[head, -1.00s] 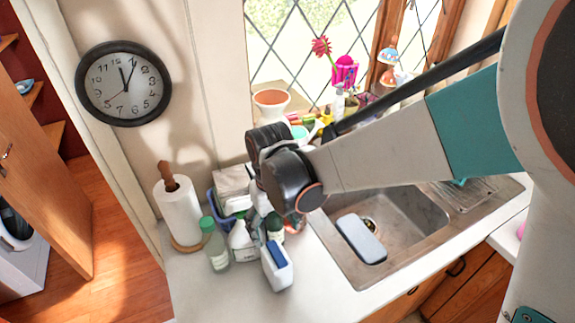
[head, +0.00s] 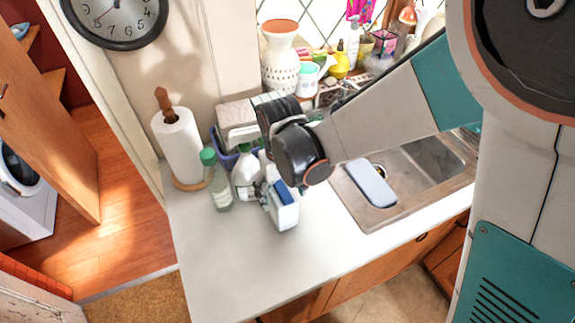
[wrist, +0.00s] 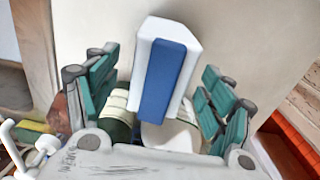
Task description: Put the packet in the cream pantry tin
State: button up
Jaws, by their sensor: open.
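A white box-like packet with a blue side (head: 283,207) stands upright on the white counter, at the front of a cluster of bottles. In the wrist view the white and blue packet (wrist: 166,65) shows between the teal fingers of my gripper (wrist: 160,72). The gripper is open, with fingers on either side of it; I cannot tell whether they touch it. In the head view my dark wrist joint hides most of the gripper. I cannot make out a cream pantry tin in either view.
A paper towel roll (head: 180,145), a green-capped bottle (head: 217,182) and a white spray bottle (head: 245,172) stand left of the packet. The sink (head: 425,165) with a pale blue slab (head: 371,183) is to the right. The front counter (head: 225,265) is clear.

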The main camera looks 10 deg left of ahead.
jog(key=shift+f, duration=0.2)
grip_shut()
dwell(0.3)
